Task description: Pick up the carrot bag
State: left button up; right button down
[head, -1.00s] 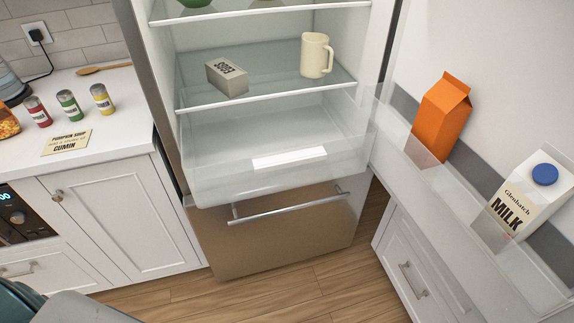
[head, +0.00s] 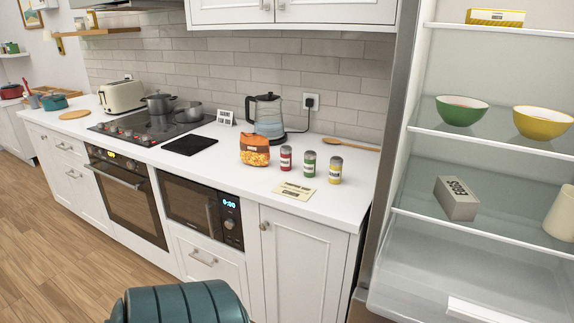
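An orange bag with mottled orange contents, apparently the carrot bag (head: 254,151), stands upright on the white counter (head: 222,177), left of three small spice jars. Its label is too small to read. Nothing is touching it that I can see. Neither of my grippers is in view.
The red jar (head: 285,158), green jar (head: 309,164) and yellow jar (head: 335,170) stand right of the bag. A note card (head: 294,190) lies in front of them. A kettle (head: 267,117) stands behind the bag, and a black mat (head: 190,145) lies left. The fridge stands open at right.

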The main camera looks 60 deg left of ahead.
aim_at(255, 149)
jog(key=u, duration=2.2)
jog(key=i+l+z, duration=0.05)
